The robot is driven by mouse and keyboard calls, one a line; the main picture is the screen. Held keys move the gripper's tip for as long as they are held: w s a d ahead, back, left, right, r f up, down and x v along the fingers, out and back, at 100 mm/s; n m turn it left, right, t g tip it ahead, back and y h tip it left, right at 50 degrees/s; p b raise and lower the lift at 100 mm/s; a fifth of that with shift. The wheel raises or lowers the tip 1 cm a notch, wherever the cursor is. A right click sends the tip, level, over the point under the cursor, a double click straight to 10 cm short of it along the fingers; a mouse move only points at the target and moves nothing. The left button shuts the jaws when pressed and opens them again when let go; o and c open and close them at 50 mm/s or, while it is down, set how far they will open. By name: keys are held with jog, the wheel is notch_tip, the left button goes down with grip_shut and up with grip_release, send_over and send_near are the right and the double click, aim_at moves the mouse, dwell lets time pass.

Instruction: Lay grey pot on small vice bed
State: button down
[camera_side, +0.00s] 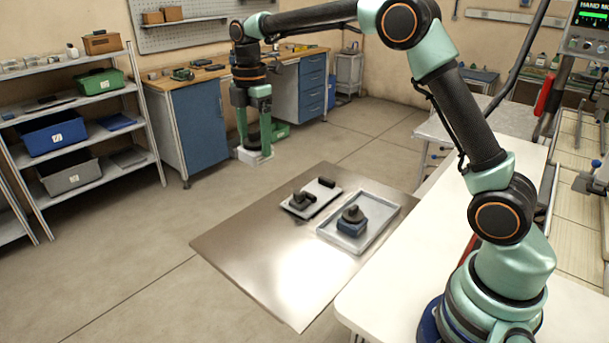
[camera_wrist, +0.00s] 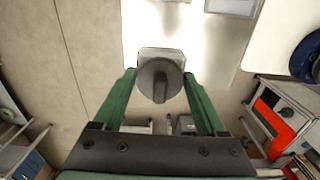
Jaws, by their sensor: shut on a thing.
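The grey pot (camera_side: 254,156) is between my gripper's fingers, above the floor left of the metal sheet in the side view. Its pale square base is lowest. In the wrist view the pot (camera_wrist: 160,82) shows a dark round top with a ridge, and the pale base beyond it. My gripper (camera_wrist: 158,76) is shut on it with two green fingers; it also shows in the side view (camera_side: 252,125). The small vice, seemingly the pale plate with dark jaws, has its bed (camera_side: 318,202) on the metal sheet, right of and apart from the pot.
A shallow grey tray (camera_side: 376,229) right of the vice holds a blue-based piece (camera_side: 352,222) with a dark top. The metal sheet (camera_side: 255,262) is bare in front. A white table (camera_side: 415,285) stands at the right; shelves (camera_side: 75,110) and a blue bench (camera_side: 195,125) stand behind.

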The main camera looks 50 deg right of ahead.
jog(key=s+d+r, duration=0.1)
jog(key=d+r, duration=0.1)
jog(key=d, duration=1.7)
send_over(317, 192)
notch_tip(317, 192, down, 20)
jog(key=shift+f, duration=0.25)
jog(key=shift+f, duration=0.15)
grip_release()
